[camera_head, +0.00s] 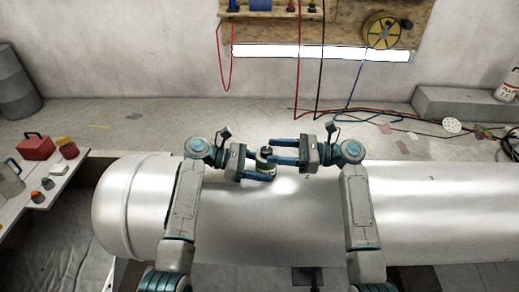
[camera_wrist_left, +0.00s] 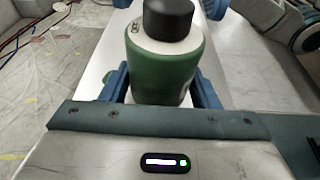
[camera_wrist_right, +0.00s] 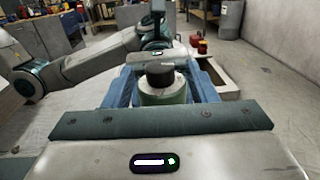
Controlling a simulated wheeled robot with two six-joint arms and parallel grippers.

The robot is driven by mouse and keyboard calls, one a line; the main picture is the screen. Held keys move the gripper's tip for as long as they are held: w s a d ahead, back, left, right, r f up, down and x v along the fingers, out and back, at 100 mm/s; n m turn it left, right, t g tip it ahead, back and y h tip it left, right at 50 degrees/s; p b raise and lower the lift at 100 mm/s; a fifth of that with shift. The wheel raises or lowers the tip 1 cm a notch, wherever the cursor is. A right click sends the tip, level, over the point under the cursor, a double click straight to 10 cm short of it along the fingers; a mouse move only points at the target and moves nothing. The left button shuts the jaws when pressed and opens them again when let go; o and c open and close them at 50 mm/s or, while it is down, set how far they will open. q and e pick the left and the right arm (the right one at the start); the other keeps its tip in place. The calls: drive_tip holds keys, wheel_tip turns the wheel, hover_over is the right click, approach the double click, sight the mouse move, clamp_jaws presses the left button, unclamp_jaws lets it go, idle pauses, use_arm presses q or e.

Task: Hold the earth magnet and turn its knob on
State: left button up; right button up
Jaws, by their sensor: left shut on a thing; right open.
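The earth magnet (camera_head: 262,167) is a green cylinder with a pale top and a black knob (camera_head: 266,150). It stands upright on the large silver tank (camera_head: 430,215). My left gripper (camera_head: 268,172) reaches in from the left and is shut on the green body (camera_wrist_left: 165,75); the knob (camera_wrist_left: 168,18) shows above it in the left wrist view. My right gripper (camera_head: 272,152) comes in from the right, higher up, and is open. In the right wrist view its fingers lie either side of the knob (camera_wrist_right: 160,74), with gaps. The magnet's base is mostly hidden.
A white side table (camera_head: 75,165) with a red box (camera_head: 36,146) and small items stands at the left. A grey block (camera_head: 450,102) and loose cables lie behind at the right. The tank top is otherwise clear.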

sight(259, 154)
drive_tip(key=a, duration=0.5)
drive_tip(key=shift+w+a, duration=0.15)
drive_tip(key=shift+w, duration=0.05)
